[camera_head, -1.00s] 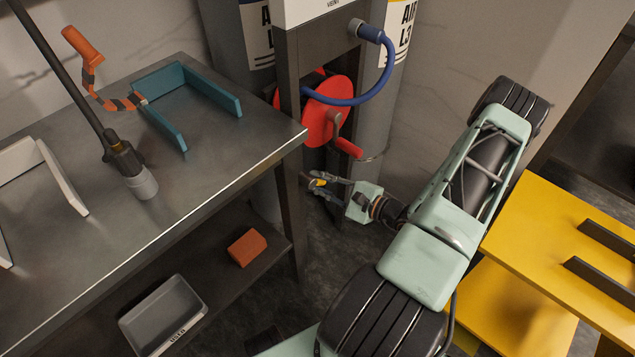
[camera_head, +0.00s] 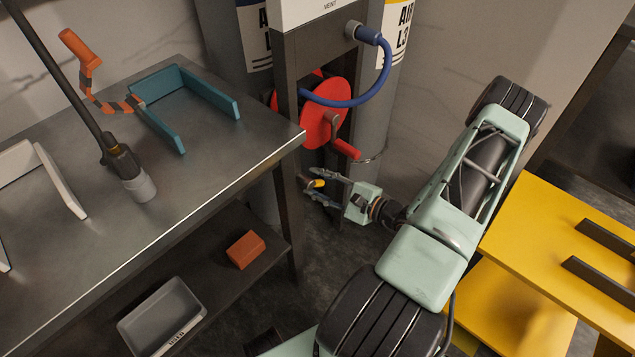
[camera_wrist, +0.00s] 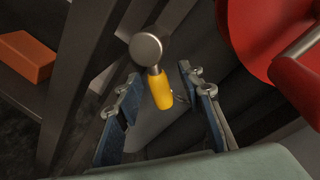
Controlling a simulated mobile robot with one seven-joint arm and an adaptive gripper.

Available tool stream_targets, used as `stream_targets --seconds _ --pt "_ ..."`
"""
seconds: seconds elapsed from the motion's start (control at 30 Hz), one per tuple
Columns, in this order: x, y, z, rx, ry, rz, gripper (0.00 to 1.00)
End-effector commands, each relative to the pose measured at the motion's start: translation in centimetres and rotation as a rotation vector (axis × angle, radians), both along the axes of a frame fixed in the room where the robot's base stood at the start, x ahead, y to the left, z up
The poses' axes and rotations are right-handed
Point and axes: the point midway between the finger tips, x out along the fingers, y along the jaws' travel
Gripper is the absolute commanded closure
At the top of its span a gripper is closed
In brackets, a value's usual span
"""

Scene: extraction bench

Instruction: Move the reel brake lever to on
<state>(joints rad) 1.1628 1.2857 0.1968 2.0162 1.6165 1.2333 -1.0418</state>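The reel brake lever shows in the wrist view as a short yellow grip (camera_wrist: 161,91) on a round grey metal pivot. It points down the picture, into the space between my gripper's fingers. In the head view its yellow grip (camera_head: 318,184) is small, low on the dark post under the red reel (camera_head: 322,112). My gripper (camera_wrist: 159,78) is open, with one blue-grey finger on each side of the lever and a visible gap to both. In the head view my gripper (camera_head: 312,187) reaches left to the post. No on or off marking is readable.
The reel's red crank handle (camera_head: 347,149) hangs just above my gripper. The steel bench (camera_head: 215,160) and its leg stand close on the left. A lower shelf holds an orange block (camera_head: 245,250) and a grey bin (camera_head: 160,318). A yellow table (camera_head: 560,250) stands right.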

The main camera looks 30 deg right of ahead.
Motion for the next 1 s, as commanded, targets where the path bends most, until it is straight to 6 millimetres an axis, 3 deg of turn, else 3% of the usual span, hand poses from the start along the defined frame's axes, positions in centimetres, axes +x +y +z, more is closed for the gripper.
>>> stream_targets --seconds 0.17,0.6,0.8,1.0 --pt "-1.5 -0.9 0.2 -0.001 0.002 -0.002 0.65" --pt "-9.1 -4.8 1.5 -0.001 0.001 -0.003 0.65" --pt "-10.5 -5.4 1.8 -0.001 0.0 -0.002 0.65" --pt "-10.6 -5.5 1.8 -0.001 -0.001 -0.001 0.65"
